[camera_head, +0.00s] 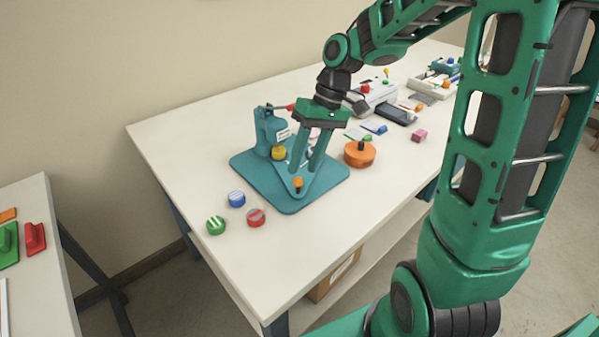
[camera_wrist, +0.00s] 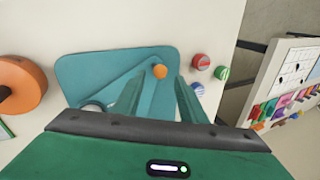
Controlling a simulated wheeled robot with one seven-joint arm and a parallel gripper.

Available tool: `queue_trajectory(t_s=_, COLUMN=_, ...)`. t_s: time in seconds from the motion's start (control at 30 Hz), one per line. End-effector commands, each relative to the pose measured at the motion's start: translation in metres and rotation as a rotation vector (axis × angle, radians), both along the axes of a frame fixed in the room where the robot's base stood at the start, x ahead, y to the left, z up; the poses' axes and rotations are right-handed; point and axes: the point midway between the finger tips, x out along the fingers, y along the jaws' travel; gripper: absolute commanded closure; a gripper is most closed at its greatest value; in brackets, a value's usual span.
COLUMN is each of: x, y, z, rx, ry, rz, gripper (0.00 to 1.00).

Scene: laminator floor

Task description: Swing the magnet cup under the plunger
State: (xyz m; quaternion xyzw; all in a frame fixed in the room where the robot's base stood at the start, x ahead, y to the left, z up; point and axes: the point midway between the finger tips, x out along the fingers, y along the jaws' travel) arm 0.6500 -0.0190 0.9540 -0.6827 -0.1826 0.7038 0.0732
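A teal press stands on the white table, with a flat base plate (camera_head: 325,180) and an upright column (camera_head: 265,130) at its back left. A flat teal swing arm lies over the plate, with an orange knob (camera_head: 298,182) at its front end. The knob also shows in the wrist view (camera_wrist: 160,71). A yellow round piece (camera_head: 278,153) sits by the column. My gripper (camera_head: 304,171) points down over the plate, open, its fingertips close to the knob. In the wrist view the knob appears between the fingertips (camera_wrist: 158,80); contact cannot be told. The plunger and cup are not clearly visible.
Blue (camera_head: 236,199), green (camera_head: 215,225) and red (camera_head: 256,217) round pieces lie left of the plate. An orange cylinder (camera_head: 359,154) with a dark knob stands to its right. Devices and small blocks fill the table's far end. The front-left table corner is clear.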

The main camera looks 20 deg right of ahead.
Motion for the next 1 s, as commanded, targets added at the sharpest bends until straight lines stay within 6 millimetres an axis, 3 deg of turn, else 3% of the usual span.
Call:
queue_trajectory(t_s=0.23, x=-0.002, y=0.01, z=-0.027, rx=0.0, ry=0.0, rz=0.0, gripper=0.62)
queue_trajectory(t_s=0.63, x=-0.002, y=0.013, z=-0.033, rx=-0.001, ry=-0.001, rz=0.001, gripper=0.62)
queue_trajectory(t_s=0.8, x=-0.002, y=0.012, z=-0.033, rx=-0.001, ry=0.0, rz=0.0, gripper=1.0)
queue_trajectory(t_s=1.0, x=-0.002, y=0.013, z=-0.033, rx=-0.001, ry=0.0, rz=0.003, gripper=1.0)
